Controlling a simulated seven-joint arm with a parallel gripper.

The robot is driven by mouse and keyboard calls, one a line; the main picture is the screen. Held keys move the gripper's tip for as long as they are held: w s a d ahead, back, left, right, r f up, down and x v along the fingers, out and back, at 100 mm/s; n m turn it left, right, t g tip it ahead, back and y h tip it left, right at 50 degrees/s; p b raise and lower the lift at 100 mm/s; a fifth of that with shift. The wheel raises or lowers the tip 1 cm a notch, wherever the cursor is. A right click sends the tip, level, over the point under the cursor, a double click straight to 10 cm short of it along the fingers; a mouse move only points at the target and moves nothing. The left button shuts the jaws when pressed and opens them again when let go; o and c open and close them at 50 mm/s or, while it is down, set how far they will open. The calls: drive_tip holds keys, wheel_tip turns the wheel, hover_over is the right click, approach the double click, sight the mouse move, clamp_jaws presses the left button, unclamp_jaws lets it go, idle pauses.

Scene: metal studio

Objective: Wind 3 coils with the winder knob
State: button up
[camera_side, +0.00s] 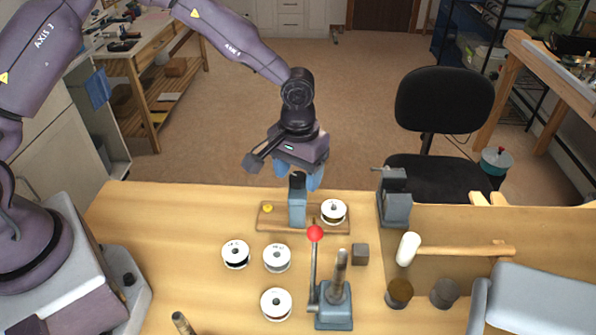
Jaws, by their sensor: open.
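My gripper (297,182) points down at the back edge of the bench, with its blue fingers apart. It is at or just behind the top of a blue-grey post (297,209) on a wooden base (282,228). The post hides part of the fingers, and I cannot tell whether they touch it. A small yellow knob (267,208) shows at the left of this base. A white spool (334,204) sits at its right end. Three more white spools stand in front: one with dark winding (236,247), a second (277,252) and a third (276,299).
A blue-based stand (334,315) with a red-ball lever (315,233) stands in front. A grey block (360,254), grey vise (395,204), mallet (460,250) and two dark cylinders (399,291) (443,293) lie to the right. The bench's left part is mostly clear.

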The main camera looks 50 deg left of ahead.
drive_tip(key=shift+f, duration=0.15)
drive_tip(key=c, duration=0.9)
drive_tip(key=shift+m, duration=0.4)
drive_tip(key=m, duration=0.3)
drive_tip(key=shift+m, duration=0.4)
drive_tip(key=m, duration=1)
drive_tip(key=shift+m, duration=0.4)
drive_tip(key=m, duration=0.5)
drive_tip(key=shift+m, duration=0.3)
